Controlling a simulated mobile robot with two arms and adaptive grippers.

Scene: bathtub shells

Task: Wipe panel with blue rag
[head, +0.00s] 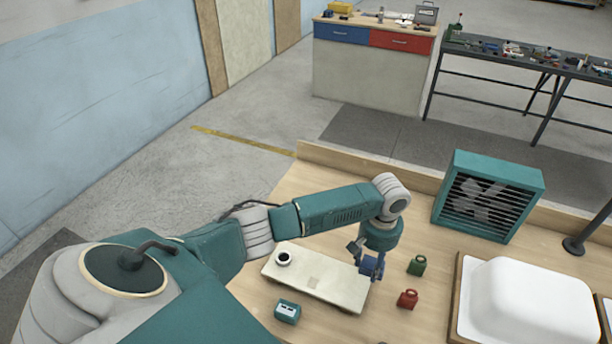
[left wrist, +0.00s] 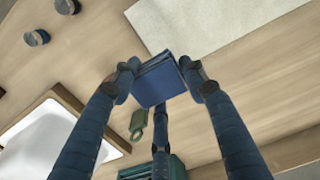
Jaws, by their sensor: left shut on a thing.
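My left gripper (head: 371,262) is shut on a folded blue rag (head: 368,267) at the right end of the panel. In the left wrist view the rag (left wrist: 160,80) is pinched between the fingertips (left wrist: 160,76). The pale, flat panel (head: 325,279) lies on the wooden table, and part of it shows at the top of the left wrist view (left wrist: 205,25). The rag is beside the panel's end; I cannot tell whether they touch. My right gripper is not in view.
A green can (head: 417,265) and a red can (head: 408,299) stand right of the panel. A small teal box (head: 288,312) is in front of it. A white tub shell (head: 530,305) lies at the right. A slatted teal unit (head: 488,195) stands behind on the wooden table (head: 352,323).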

